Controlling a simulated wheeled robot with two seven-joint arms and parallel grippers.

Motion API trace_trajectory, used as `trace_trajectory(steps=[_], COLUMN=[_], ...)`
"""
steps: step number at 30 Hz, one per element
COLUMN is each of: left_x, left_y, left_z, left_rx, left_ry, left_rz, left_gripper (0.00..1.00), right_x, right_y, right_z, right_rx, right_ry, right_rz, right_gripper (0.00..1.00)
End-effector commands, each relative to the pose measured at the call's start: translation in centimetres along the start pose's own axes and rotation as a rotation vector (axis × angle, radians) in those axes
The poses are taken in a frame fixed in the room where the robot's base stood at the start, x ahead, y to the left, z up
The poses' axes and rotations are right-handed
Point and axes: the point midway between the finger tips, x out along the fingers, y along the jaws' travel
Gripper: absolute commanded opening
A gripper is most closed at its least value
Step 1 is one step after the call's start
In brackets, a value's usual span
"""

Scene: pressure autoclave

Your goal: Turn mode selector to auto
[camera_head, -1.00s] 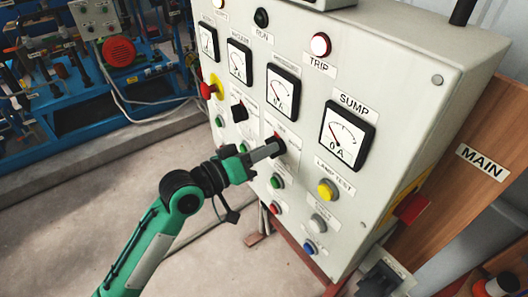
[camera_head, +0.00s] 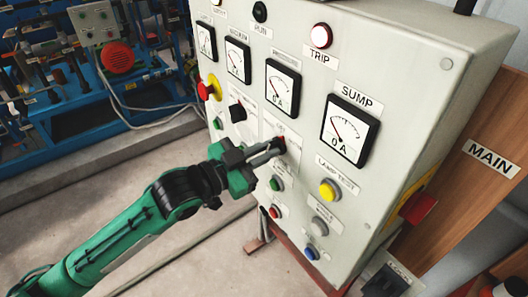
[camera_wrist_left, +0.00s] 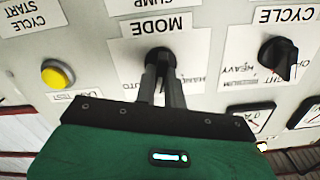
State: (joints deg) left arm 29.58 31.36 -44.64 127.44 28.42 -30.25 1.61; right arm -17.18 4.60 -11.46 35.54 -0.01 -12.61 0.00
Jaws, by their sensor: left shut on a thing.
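The mode selector (camera_head: 281,142) is a small knob on the grey panel, left of the SUMP meter. Its dark knob (camera_wrist_left: 160,57) shows in the left wrist view below the upside-down MODE label. My left gripper (camera_head: 277,147) is shut on this knob, and its two narrow fingers (camera_wrist_left: 161,72) cover most of it in the left wrist view. The fingers hide where the knob points, and the small position words on its plate are partly covered. My right gripper is in neither view.
A black CYCLE selector (camera_wrist_left: 279,57) sits beside the mode selector. A yellow lamp-test button (camera_head: 329,190), a green button (camera_head: 277,184) and a red-and-yellow emergency stop (camera_head: 210,88) are nearby.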

Motion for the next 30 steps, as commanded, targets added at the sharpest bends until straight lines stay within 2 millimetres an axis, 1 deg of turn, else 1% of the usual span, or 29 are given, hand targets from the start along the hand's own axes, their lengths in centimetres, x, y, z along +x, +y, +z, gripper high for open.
trace_trajectory(steps=[6, 15, 21, 30], left_x=[0.00, 0.01, 0.00, 0.01], left_y=[0.11, 0.23, 0.26, 0.30], left_z=[0.10, 0.12, 0.13, 0.14], left_rx=[0.204, 0.433, 0.530, 0.590], left_ry=[-0.002, -0.001, -0.001, -0.001], left_rz=[0.001, 0.001, 0.000, 0.000], left_gripper=[0.00, 0.00, 0.00, 0.00], right_x=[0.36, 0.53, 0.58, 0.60], right_y=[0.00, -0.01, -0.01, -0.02], right_z=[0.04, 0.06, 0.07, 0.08], right_rx=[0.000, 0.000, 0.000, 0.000], right_ry=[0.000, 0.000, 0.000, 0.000], right_rz=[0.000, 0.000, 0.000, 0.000], right_gripper=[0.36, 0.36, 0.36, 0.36])
